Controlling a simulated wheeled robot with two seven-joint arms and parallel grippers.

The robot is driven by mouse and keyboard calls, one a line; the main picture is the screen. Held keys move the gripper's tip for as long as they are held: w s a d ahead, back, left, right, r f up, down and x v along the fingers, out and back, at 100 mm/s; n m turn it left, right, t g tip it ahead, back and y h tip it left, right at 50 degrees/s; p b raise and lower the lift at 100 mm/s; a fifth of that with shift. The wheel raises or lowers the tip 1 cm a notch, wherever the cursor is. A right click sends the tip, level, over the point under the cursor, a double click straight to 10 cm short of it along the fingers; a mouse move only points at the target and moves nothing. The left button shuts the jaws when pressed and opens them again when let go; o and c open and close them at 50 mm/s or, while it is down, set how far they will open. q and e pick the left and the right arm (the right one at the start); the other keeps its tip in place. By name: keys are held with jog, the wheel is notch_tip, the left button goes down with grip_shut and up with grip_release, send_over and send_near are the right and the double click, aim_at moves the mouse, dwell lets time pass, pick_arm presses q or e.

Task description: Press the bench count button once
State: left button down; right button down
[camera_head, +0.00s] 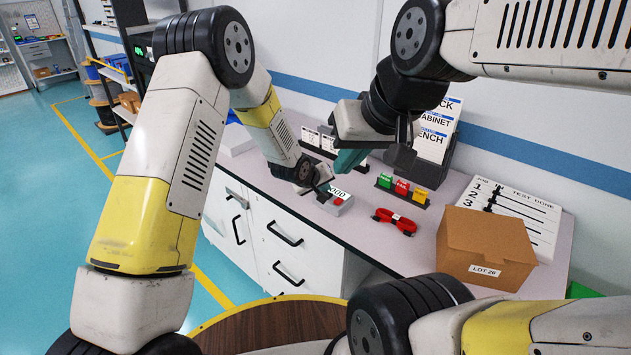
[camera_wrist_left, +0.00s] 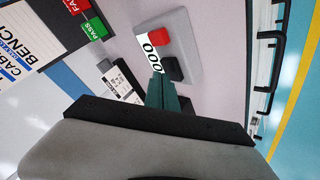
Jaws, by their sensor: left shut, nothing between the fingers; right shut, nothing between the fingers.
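The bench counter is a grey box (camera_wrist_left: 186,32) with a white display reading 000 (camera_wrist_left: 150,55), a red button (camera_wrist_left: 160,36) and a black button (camera_wrist_left: 173,68). In the head view the counter (camera_head: 345,208) sits near the bench's front edge, partly covered by my left gripper. My left gripper (camera_head: 328,188) is shut and empty, its teal fingertips (camera_wrist_left: 156,77) at the display's end beside the black button in the wrist view. I cannot tell whether they touch anything. My right gripper (camera_head: 348,162) is shut and empty, behind the counter in the picture.
Green, red and yellow blocks (camera_head: 401,187) stand in a black holder. A card rack (camera_head: 432,145) stands against the wall.

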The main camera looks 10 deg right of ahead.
pick_arm(q)
jog(key=shift+f, duration=0.4)
dwell(0.3)
jog(key=shift+r, duration=0.85)
jog(key=shift+r, duration=0.1)
jog(key=shift+r, duration=2.45)
